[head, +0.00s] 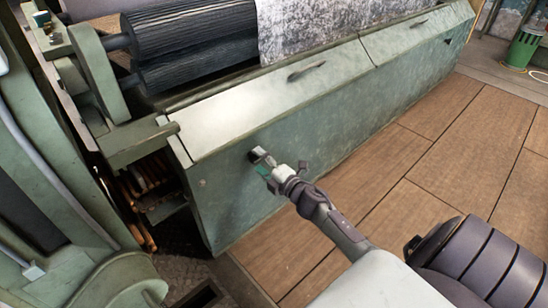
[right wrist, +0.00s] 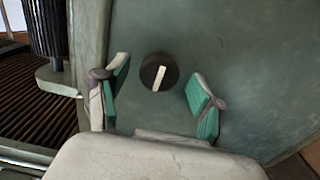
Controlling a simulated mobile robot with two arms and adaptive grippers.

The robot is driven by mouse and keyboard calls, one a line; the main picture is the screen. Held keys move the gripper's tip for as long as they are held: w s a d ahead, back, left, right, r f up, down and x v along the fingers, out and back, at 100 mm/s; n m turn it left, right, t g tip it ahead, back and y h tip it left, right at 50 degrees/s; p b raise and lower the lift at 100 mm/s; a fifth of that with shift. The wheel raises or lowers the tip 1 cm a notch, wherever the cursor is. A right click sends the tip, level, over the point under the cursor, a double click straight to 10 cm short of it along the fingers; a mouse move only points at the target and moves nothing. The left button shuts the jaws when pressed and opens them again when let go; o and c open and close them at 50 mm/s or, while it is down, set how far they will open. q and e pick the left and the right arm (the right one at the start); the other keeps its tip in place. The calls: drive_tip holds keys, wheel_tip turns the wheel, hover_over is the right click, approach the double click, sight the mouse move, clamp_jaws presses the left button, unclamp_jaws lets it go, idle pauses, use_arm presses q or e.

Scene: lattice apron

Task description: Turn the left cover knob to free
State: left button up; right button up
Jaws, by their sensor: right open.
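The left cover knob (right wrist: 152,78) is a dark round disc with a pale bar across it, on the green front panel. In the right wrist view the bar is near upright, its top leaning slightly right. In the head view the knob (head: 256,153) shows as a small dark spot, partly hidden by my gripper. My right gripper (head: 264,165) is open at the panel. In the right wrist view its teal-padded fingers (right wrist: 158,80) stand on either side of the knob, with visible gaps. My left gripper is not in view.
The long green cover (head: 260,105) has dark handles on its sloping top. Dark ridged rollers (head: 190,35) and speckled cloth (head: 300,28) lie behind it. A green machine frame (head: 45,150) stands left. The brown tiled floor (head: 420,170) is mostly clear; a green bin (head: 522,48) stands far right.

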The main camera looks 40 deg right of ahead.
drive_tip(key=s, duration=1)
drive_tip(key=shift+d, duration=0.4)
